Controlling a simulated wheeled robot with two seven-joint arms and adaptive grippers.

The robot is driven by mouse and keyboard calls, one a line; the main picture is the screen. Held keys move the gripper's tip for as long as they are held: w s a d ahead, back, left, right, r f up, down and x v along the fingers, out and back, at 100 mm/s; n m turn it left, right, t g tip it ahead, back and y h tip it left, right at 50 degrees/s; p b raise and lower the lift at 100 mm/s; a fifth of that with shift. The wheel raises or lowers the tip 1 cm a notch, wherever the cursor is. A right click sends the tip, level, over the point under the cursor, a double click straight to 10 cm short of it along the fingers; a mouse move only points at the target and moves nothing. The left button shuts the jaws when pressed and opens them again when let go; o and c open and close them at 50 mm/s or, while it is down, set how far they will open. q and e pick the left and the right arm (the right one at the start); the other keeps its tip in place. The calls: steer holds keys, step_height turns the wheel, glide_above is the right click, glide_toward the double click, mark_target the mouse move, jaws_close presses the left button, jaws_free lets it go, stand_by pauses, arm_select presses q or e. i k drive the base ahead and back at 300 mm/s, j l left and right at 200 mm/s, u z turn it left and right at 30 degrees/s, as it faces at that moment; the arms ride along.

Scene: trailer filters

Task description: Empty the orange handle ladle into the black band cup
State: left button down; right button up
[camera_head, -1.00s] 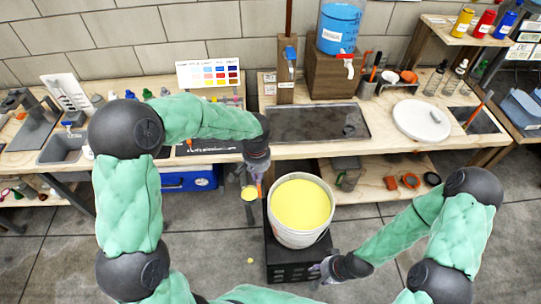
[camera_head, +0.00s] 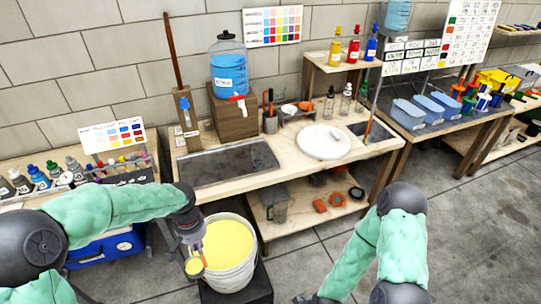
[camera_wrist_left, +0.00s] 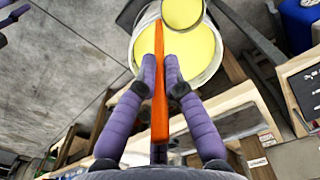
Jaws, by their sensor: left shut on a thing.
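My left gripper (camera_head: 200,240) is shut on the orange handle (camera_wrist_left: 160,90) of the ladle. The ladle's round bowl (camera_head: 194,267) is full of yellow liquid and appears level. In the head view it overlaps the left rim of a white bucket (camera_head: 240,279) of yellow liquid; in the left wrist view the bowl (camera_wrist_left: 182,12) also overlaps the bucket's rim. I cannot make out the black band cup in either view. My right gripper is almost wholly cut off at the bottom edge of the head view.
The bucket stands on a black stand (camera_head: 250,290) before a wooden bench with a sink (camera_head: 228,163). A round white board (camera_head: 323,143) lies on the bench. Blue bins (camera_head: 428,108) stand on another bench at right. The floor at right is clear.

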mark_target(258, 153)
steer(key=l+u, duration=0.2)
steer(key=l, duration=1.25)
steer(key=i+l+u, duration=0.1)
steer(key=l, duration=0.35)
steer(key=i+l, duration=0.1)
steer(key=l, duration=0.35)
steer(key=i+l+u, duration=0.15)
steer(key=l, duration=0.3)
steer(key=i+l+u, duration=0.15)
steer(key=i+l, duration=0.6)
